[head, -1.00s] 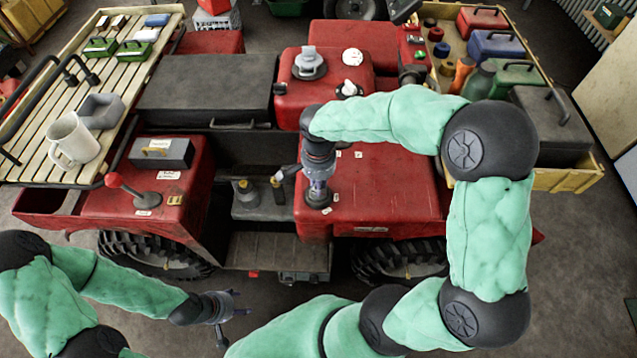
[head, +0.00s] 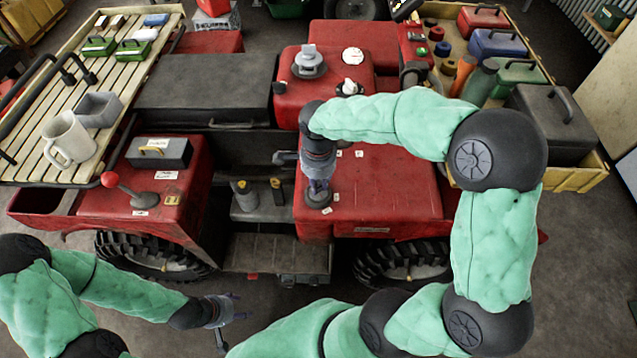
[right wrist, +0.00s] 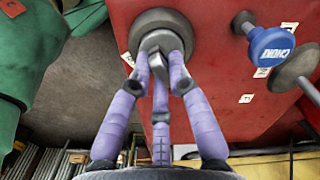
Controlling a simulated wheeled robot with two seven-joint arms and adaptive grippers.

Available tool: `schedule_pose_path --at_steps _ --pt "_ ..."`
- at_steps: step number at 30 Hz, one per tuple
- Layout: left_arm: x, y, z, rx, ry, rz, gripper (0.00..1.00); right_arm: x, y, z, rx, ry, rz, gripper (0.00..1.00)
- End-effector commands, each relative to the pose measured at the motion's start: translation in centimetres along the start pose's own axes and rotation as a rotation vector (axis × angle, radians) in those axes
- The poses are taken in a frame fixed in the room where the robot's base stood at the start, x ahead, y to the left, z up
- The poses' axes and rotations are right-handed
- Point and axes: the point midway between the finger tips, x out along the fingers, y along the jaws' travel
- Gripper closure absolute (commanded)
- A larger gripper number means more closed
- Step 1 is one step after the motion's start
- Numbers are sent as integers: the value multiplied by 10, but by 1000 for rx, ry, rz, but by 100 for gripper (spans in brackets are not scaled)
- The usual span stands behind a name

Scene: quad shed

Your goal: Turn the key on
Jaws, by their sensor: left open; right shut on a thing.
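A grey metal key (right wrist: 160,42) sits in a round dark switch housing (right wrist: 150,22) on the red body panel (right wrist: 215,60). The purple fingers of my right gripper (right wrist: 160,62) are closed around the key's head in the right wrist view. In the head view my right gripper (head: 318,188) points down onto the panel's left part and hides most of the key. I cannot read the key's exact position from its markings. My left gripper (head: 232,308) is open and empty, low in front of the vehicle.
A blue knob marked CHOKE (right wrist: 272,46) and a grey knob (right wrist: 296,70) stand close to the switch. A red-knobbed lever (head: 126,188) is on the left fender. A mug (head: 68,138) stands on the slatted rack (head: 40,165).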

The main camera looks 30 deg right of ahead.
Motion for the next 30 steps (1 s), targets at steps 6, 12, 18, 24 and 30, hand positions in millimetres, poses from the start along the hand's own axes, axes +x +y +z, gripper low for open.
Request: schedule_pose_path --at_steps 6,12,18,24,30 --pt "0 0 0 0 0 0 42 -2 -4 -1 2 0 -12 67" --pt "0 0 0 0 0 0 42 -2 -2 0 0 0 -7 67" --pt "-3 1 0 0 0 0 42 -4 -1 0 0 0 -4 67" --pt "-14 5 0 0 0 0 42 -20 -1 0 -1 0 -4 67" --pt "-26 9 1 0 0 0 42 -37 -1 0 0 0 -3 67"
